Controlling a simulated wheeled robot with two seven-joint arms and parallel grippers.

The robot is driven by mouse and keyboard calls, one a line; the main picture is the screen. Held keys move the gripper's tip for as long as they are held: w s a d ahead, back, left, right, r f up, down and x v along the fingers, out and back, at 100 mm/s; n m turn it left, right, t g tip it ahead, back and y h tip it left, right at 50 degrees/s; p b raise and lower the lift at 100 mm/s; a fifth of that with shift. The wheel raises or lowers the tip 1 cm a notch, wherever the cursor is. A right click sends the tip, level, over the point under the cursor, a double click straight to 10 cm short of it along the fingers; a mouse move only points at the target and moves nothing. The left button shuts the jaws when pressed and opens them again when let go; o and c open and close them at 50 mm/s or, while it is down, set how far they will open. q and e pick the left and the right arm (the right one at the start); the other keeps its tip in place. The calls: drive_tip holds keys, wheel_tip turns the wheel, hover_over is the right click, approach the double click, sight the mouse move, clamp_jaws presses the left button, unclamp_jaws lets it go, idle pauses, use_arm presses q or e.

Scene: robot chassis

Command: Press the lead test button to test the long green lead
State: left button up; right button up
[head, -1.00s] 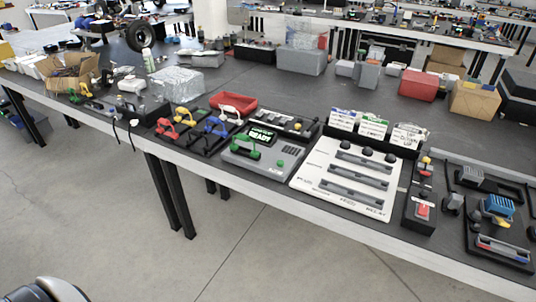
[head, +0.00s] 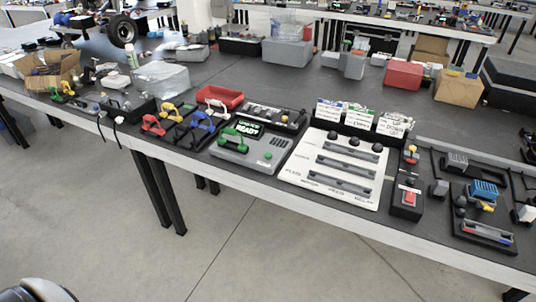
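A grey tester box (head: 247,149) stands near the table's front edge, left of the white panel. Its small screen (head: 249,128) shows green text that seems to read "READY". A green handle-shaped lead piece (head: 232,139) sits on the box's left part. A small round green button (head: 268,155) is on its right part. Which end of the long green lead is plugged in is too small to tell. Neither gripper is in view. A dark and light rounded part at the lower left corner is probably mine.
A white panel (head: 310,178) with grey slots and black knobs lies to the right. Red, yellow and blue handled leads (head: 178,125) lie to the left, with a red tray (head: 220,97) behind. A black box with a red button (head: 407,202) stands further right. The floor in front is clear.

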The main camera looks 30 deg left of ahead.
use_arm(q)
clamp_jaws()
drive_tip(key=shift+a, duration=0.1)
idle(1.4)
